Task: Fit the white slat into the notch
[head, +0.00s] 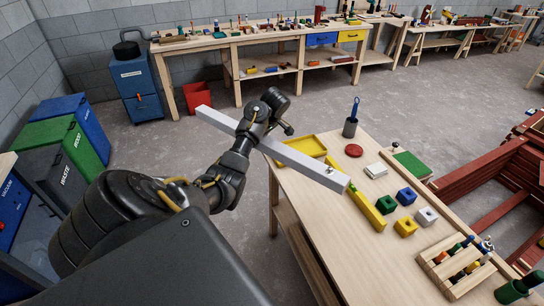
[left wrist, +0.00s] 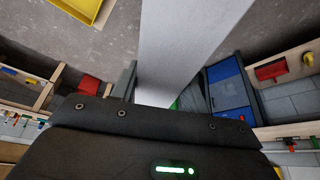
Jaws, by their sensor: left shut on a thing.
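The white slat (head: 300,160) is a long, pale square bar held up in the air, slanting from upper left down to the right. Its near right end, with a small metal fitting on it, is over the left edge of the workbench. My left gripper (head: 258,128) is shut on the slat away from that end. In the left wrist view the slat (left wrist: 185,40) runs up out of the frame from between the fingers (left wrist: 160,90). I cannot make out the notch in either view. My right gripper is not in view.
The workbench (head: 310,220) carries a yellow tray (head: 305,146), a yellow bar (head: 367,210), several coloured blocks, a red disc (head: 354,150) and a wooden rack (head: 455,267). A red timber frame (head: 485,175) stands at right. Grey floor is open between this bench and the back bench.

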